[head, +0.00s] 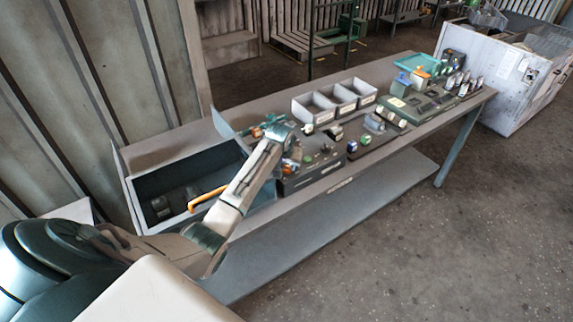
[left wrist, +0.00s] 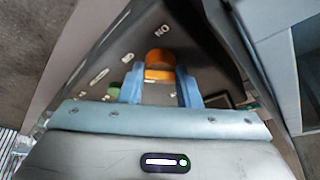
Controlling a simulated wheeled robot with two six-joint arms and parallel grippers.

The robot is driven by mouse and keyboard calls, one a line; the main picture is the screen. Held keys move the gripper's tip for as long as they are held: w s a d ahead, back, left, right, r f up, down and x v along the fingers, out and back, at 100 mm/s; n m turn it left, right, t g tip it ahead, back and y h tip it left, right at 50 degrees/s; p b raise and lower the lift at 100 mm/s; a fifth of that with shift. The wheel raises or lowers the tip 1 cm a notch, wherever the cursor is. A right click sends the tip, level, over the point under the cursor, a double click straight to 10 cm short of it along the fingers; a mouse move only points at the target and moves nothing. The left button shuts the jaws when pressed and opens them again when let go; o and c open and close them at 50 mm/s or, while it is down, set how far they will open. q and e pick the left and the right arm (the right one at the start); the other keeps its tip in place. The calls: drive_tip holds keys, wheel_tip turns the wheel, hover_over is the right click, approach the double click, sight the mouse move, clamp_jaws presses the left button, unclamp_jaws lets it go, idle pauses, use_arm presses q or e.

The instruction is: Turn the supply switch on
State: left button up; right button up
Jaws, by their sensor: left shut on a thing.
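The supply switch (left wrist: 160,58) shows in the left wrist view as an orange knob on a dark sloped panel (left wrist: 205,50). White lettering, seen upside down and seeming to read ON, is printed near it. My left gripper (left wrist: 160,88) has its two blue fingers on either side of the orange knob and is shut on it. In the head view my left gripper (head: 289,160) is over the left end of the dark control box (head: 302,181), and my wrist hides part of it. My right gripper is in neither view.
A green button (left wrist: 113,90) sits close beside a finger. A grey open bin (head: 160,182) with an orange-yellow handle stands left on the workbench (head: 345,178). Grey trays (head: 315,108) stand behind the box. More small parts and fixtures lie to the right.

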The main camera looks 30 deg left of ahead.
use_arm(q)
drive_tip(key=m+h, duration=0.1)
drive_tip(key=m, duration=0.3)
drive_tip(key=shift+a+m+h, duration=0.2)
drive_tip(key=shift+m+h, duration=0.2)
drive_tip(key=m+h, duration=0.1)
drive_tip(key=m, duration=0.2)
drive_tip(key=shift+a+m+b, duration=0.1)
drive_tip(key=shift+m+b, duration=0.2)
drive_tip(key=m+b, duration=0.1)
drive_tip(key=m+h, duration=0.1)
drive_tip(key=m, duration=0.1)
drive_tip(key=shift+w+f+m+g+h+b, duration=0.1)
drive_tip(key=shift+m+g+h+b, duration=0.2)
drive_tip(key=shift+g+b, duration=0.1)
drive_tip(key=m+b, duration=0.2)
drive_tip(key=m, duration=0.1)
drive_tip(key=shift+a+g+h, duration=0.1)
drive_tip(key=shift+g+h, duration=0.3)
drive_tip(key=shift+m+g+b, duration=0.4)
drive_tip(key=shift+m+b, duration=0.25)
drive_tip(key=shift+m, duration=0.45)
drive_tip(key=o, duration=1)
drive_tip(key=shift+c, duration=0.2)
